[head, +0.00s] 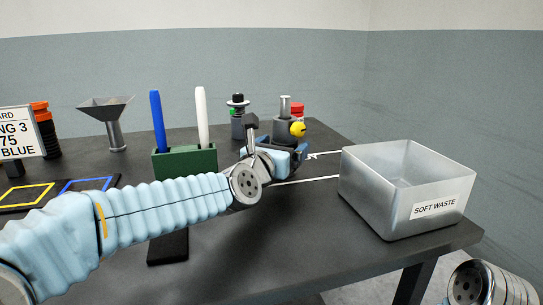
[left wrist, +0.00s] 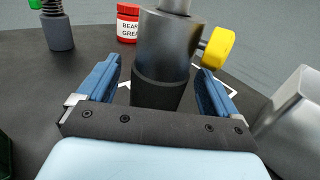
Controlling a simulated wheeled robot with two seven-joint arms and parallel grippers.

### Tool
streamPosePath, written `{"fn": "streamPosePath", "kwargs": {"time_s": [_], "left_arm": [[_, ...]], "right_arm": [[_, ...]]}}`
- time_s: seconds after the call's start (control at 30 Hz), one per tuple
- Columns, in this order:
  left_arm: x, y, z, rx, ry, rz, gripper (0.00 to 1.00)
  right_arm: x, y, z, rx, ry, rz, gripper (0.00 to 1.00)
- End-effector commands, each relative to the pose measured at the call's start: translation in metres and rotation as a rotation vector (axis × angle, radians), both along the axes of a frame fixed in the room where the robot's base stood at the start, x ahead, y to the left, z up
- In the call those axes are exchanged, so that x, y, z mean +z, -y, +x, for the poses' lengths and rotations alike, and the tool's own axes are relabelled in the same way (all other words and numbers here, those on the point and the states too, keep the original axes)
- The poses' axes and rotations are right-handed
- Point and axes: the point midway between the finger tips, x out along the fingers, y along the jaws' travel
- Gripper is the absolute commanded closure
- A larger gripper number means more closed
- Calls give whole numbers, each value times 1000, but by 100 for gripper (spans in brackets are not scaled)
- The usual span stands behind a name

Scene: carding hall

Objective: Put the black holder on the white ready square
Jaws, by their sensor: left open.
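The dark holder (head: 285,128), a grey-black cylinder with a metal stem and a yellow knob, stands upright at the back of the table. The left wrist view shows it (left wrist: 160,65) between the two blue fingers of my left gripper (left wrist: 160,90). The gripper is open, with visible space on both sides of the holder. In the head view the gripper (head: 280,158) hides the holder's base. White lines of the ready square (head: 305,180) show beside the gripper, and bits of white show by the fingers in the wrist view. Whether the base is fully inside the outline, I cannot tell.
A grey SOFT WASTE bin (head: 405,195) stands to the right. A red-lidded jar (left wrist: 128,25) and a stand with a green knob (head: 237,118) are close by. A green block (head: 185,162) with blue and white sticks and a black bar (head: 168,248) are left.

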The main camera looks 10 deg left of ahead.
Motion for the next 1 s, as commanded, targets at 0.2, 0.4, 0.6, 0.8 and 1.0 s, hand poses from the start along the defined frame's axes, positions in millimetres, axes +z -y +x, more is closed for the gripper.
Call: {"fn": "streamPosePath", "kwargs": {"time_s": [0.2,0.4,0.6,0.8,1.0], "left_arm": [[2,-16,-50,-2,0,-5,7],[1,-26,-80,-1,-1,-3,7],[0,-28,-88,0,0,0,7],[0,-28,-88,0,-1,0,7],[0,-28,-88,0,0,0,7]], "right_arm": [[5,0,0,1,0,0,100],[8,0,0,1,0,1,100],[8,0,0,1,0,1,100],[8,0,0,1,0,1,100],[8,0,0,1,0,1,100]]}}
